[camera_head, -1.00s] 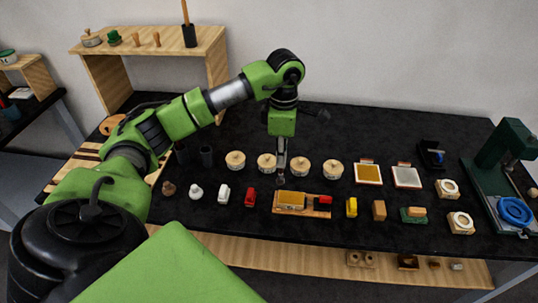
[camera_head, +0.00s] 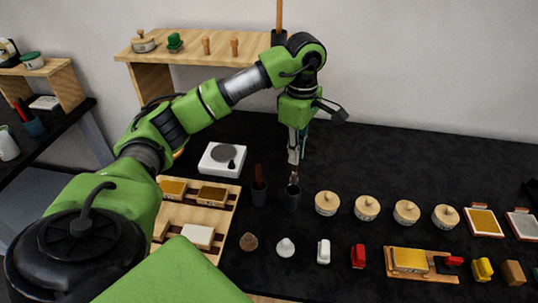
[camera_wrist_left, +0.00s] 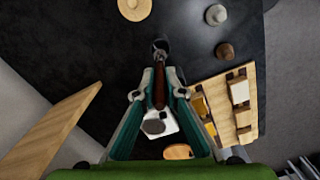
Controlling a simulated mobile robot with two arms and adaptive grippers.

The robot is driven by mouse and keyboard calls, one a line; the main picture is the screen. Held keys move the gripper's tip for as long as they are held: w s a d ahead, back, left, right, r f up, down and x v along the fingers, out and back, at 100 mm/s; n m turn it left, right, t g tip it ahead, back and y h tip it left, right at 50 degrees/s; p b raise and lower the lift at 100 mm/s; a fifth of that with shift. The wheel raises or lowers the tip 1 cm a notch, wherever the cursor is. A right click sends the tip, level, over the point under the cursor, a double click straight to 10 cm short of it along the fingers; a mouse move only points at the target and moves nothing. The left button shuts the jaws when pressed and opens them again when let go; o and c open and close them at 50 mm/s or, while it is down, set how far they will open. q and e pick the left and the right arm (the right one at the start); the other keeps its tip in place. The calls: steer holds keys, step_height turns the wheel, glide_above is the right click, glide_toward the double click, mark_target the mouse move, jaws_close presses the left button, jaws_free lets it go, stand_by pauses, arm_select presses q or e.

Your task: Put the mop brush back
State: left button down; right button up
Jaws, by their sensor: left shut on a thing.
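My left gripper (camera_head: 294,162) points straight down and is shut on a slim brown-handled brush. The lower part of the brush (camera_head: 295,177) shows just below the fingertips. It is right above or at the mouth of a dark cup (camera_head: 292,197); I cannot tell whether it is inside. The left wrist view shows the fingers (camera_wrist_left: 160,77) around a brown handle (camera_wrist_left: 158,92), with the dark round cup (camera_wrist_left: 160,47) just beyond. A second dark cup (camera_head: 259,194) stands to the left with a reddish-brown handle (camera_head: 259,174) upright in it. My right gripper is out of view.
A white scale (camera_head: 222,158) and a wooden rack (camera_head: 227,200) lie left of the cups. Small stamps (camera_head: 285,247) and toy-like pieces stand in front. A wooden shelf (camera_head: 190,52) stands behind.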

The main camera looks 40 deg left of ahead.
mark_target(294, 176)
arm_select(q)
steer(key=shift+a+f, duration=0.2)
steer(key=shift+f, duration=0.1)
steer(key=f, duration=0.1)
steer(key=f+p, duration=0.1)
steer(key=f, duration=0.1)
steer(key=d+f+p, duration=0.1)
steer(key=f, duration=0.1)
steer(key=shift+a+f, duration=0.1)
steer(key=shift+f, duration=0.15)
step_height(294, 176, down, 3)
steer(key=shift+a+f+p, duration=0.1)
steer(key=shift+a+p, duration=0.05)
steer(key=shift+p, duration=0.55)
steer(key=shift+f, duration=0.35)
steer(key=c, duration=2.5)
jaws_free()
steer(key=shift+f, duration=0.1)
steer(key=o, duration=0.4)
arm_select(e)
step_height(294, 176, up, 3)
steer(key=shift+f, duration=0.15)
